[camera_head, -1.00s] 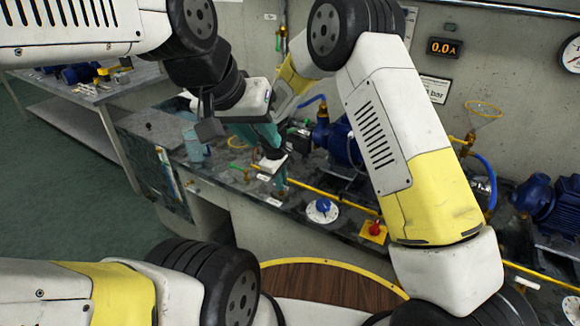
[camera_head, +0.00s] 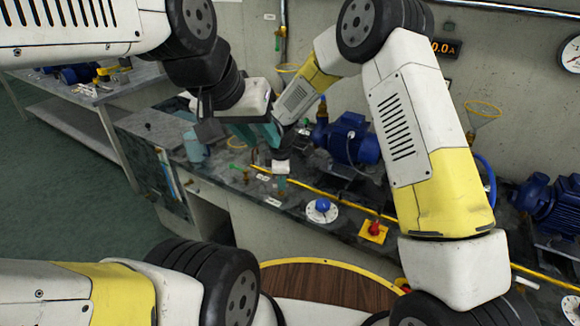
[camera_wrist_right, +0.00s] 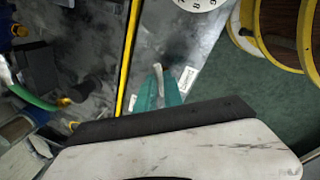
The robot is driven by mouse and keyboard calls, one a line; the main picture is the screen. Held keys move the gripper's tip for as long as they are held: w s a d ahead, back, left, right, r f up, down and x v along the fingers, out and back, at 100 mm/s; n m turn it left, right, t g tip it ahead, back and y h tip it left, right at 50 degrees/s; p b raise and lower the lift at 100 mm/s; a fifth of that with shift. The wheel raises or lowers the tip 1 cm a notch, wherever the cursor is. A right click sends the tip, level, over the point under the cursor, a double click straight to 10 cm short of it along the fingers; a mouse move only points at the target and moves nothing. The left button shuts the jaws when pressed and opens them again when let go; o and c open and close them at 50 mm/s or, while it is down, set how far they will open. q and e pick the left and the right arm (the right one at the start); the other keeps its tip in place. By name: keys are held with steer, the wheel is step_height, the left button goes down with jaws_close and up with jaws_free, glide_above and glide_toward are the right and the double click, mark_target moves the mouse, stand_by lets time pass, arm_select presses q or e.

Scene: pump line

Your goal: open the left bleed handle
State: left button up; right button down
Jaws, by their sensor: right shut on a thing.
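My right gripper (camera_head: 280,183) is low over the front of the bench, its teal fingertips pointing down. In the right wrist view its teal fingers (camera_wrist_right: 157,92) are shut on a slim pale handle (camera_wrist_right: 157,72), which sticks out past the tips. The handle stands beside a white label (camera_wrist_right: 187,79); the gripper hides its lower part. I cannot tell how far it is turned. My left gripper (camera_head: 262,132) is higher, above the bench, partly behind its own dark wrist. Its teal fingers overlap my right arm in the picture, so their opening is unclear.
A yellow pipe (camera_head: 340,199) runs along the bench behind the gripped handle. A white dial with a blue knob (camera_head: 322,207) and a red knob on a yellow plate (camera_head: 374,229) are to the right. A blue pump (camera_head: 345,137) stands behind. A green handle (camera_head: 238,168) is at left.

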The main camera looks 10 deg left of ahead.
mark_target(287, 187)
steer(key=n, duration=0.3)
steer(key=n+y, duration=0.1)
steer(key=n, duration=0.1)
steer(key=shift+w+d+n, duration=0.15)
steer(key=shift+w+n, duration=0.1)
steer(key=shift+n, duration=0.05)
steer(key=n+g, duration=0.1)
steer(key=n, duration=0.5)
steer(key=shift+w+y, duration=0.15)
steer(key=shift+y, duration=0.15)
steer(key=c, duration=1.5)
jaws_free()
steer(key=shift+r, duration=0.1)
steer(key=v, duration=0.7)
steer(key=shift+w+r, duration=0.1)
steer(key=shift+r, duration=0.2)
steer(key=shift+d, duration=0.1)
